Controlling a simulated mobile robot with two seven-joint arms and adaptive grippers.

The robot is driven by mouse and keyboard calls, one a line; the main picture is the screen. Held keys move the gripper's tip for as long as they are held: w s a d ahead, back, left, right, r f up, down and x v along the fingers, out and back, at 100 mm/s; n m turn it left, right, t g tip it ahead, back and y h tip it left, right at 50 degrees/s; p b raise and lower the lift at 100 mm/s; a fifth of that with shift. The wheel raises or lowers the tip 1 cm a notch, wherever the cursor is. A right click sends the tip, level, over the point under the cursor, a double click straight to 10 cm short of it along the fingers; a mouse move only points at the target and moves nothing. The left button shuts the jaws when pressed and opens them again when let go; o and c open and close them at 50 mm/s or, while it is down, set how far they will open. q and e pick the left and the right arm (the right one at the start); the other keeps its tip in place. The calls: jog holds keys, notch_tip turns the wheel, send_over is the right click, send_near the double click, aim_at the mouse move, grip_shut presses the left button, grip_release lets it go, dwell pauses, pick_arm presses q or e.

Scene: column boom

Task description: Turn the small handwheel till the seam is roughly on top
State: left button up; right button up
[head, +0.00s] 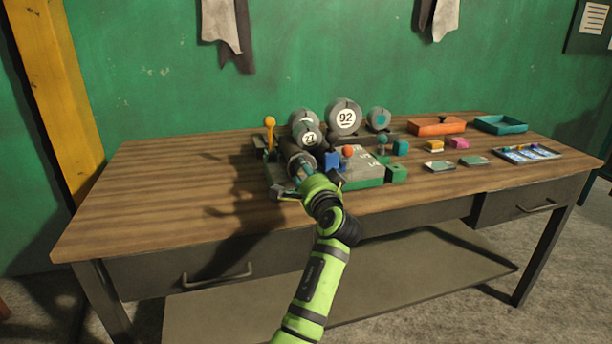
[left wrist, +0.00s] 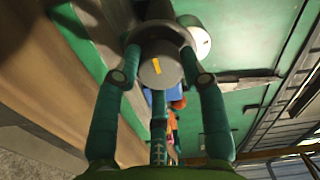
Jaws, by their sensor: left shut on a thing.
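The small handwheel (left wrist: 170,76) is a grey round piece in the left wrist view, with a short yellow mark on its front face. The mark sits near the middle of the face and is slightly tilted in that picture. My left gripper (left wrist: 158,84) has teal fingers shut on the handwheel, one on each side and one from below. In the head view my left gripper (head: 303,176) reaches in at the front left of the device on the table and hides most of the handwheel. My right gripper is not in view.
Round dials stand behind, one marked 92 (head: 344,117) and one marked 27 (head: 308,138). A yellow-knobbed lever (head: 270,136) stands left, an orange-red knob (head: 348,151) right. An orange box (head: 436,126) and a teal tray (head: 500,124) lie farther right. The wooden table's left part (head: 150,190) is clear.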

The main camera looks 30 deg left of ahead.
pick_arm(q)
jog(key=shift+d, duration=0.1)
jog(key=o, duration=0.8)
jog(key=shift+c, duration=0.2)
jog(key=o, duration=0.4)
jog(key=shift+w, duration=0.1)
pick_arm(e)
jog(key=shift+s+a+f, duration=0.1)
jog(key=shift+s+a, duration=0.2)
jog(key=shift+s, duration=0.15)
pick_arm(q)
jog(key=v, duration=1.2)
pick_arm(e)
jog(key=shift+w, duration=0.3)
